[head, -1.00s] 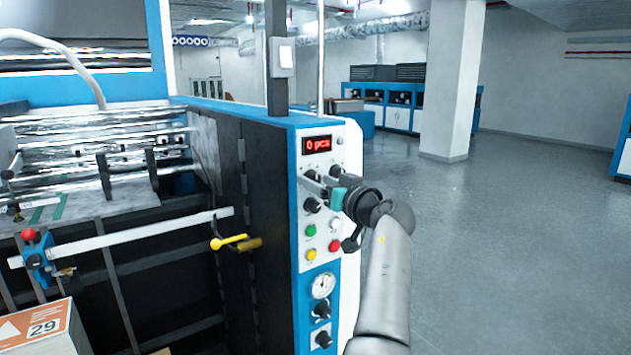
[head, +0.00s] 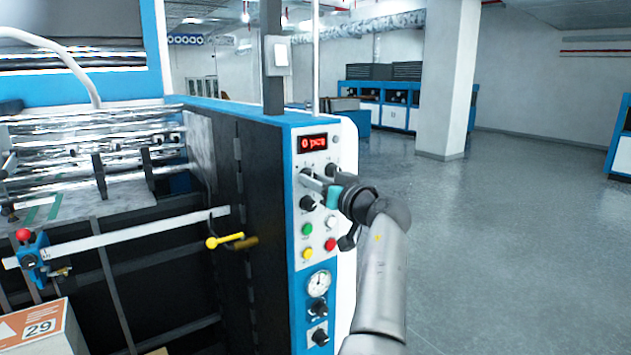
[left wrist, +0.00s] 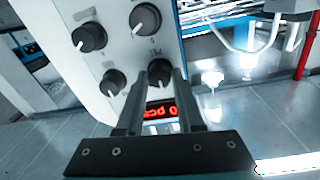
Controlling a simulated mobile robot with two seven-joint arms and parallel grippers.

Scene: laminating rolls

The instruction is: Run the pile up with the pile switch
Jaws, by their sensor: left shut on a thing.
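The control panel (head: 323,225) on the blue and white machine carries a red display reading "0 pcs" (head: 312,142), black knobs and coloured buttons. My left gripper (head: 307,178) reaches in from the right, at the upper-left knob just below the display. In the left wrist view the panel is upside down, and the gripper (left wrist: 160,78) is shut on a black knob with a white pointer line (left wrist: 160,71). Other knobs (left wrist: 113,83) sit beside and beyond it. The pile is not clearly seen.
Green (head: 307,229), red (head: 330,244) and yellow (head: 307,254) buttons and a gauge (head: 318,284) are below the knobs. A yellow handle (head: 224,240) sticks out at the left. An orange and white box (head: 40,328) is at lower left. The floor to the right is clear.

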